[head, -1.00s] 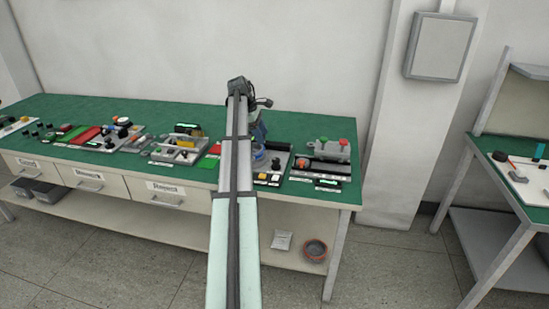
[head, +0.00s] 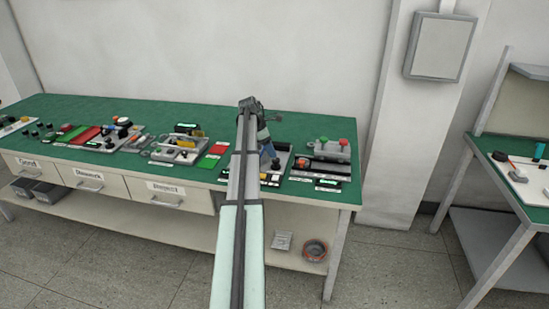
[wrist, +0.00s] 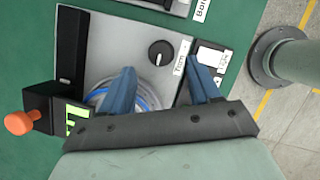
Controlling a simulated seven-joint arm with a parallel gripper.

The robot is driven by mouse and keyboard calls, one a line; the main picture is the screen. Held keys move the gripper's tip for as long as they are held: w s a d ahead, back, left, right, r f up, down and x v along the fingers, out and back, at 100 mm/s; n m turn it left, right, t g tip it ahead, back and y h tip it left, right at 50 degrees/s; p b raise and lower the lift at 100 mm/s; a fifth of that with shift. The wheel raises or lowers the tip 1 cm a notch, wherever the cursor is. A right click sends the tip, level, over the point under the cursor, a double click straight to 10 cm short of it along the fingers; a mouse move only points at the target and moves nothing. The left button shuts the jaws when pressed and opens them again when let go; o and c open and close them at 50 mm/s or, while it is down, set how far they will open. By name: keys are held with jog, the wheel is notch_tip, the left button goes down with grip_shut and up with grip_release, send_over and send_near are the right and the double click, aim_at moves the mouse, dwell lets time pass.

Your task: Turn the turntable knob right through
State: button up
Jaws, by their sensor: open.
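In the wrist view, a round silver turntable with a blue ring (wrist: 97,97) sits on a grey panel (wrist: 120,35). My gripper's left finger and palm hide much of it. A black knob with a white pointer line (wrist: 159,53), beside a label reading "Trim" (wrist: 180,58), is on the same panel. My gripper (wrist: 160,64) is open and empty, its blue fingers either side of the area just below this knob. Contact cannot be told. In the head view my gripper (head: 267,149) is over the same panel, and my arm hides the turntable.
In the wrist view, a black box with an orange knob (wrist: 19,123) and green display stands at left. A white switch (wrist: 211,58) is near the right finger.

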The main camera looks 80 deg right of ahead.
aim_at(276, 159)
jog(key=shift+x, duration=2.6)
jog(key=shift+c, duration=0.3)
jog(key=c, duration=0.9)
jog(key=shift+c, duration=0.3)
jog(key=shift+m, duration=0.3)
jog(key=m, duration=0.1)
jog(key=m+y, duration=0.1)
jog(key=m, duration=0.1)
jog(key=m+y, duration=0.1)
jog(key=m, duration=0.1)
jog(key=shift+d+g, duration=0.3)
jog(key=m+y, duration=0.1)
jog(key=m, duration=0.2)
jog(key=shift+m, duration=0.4)
jog(key=shift+m+t+y, duration=0.6)
jog(key=shift+m+y, duration=0.2)
jog(key=shift+m, duration=0.8)
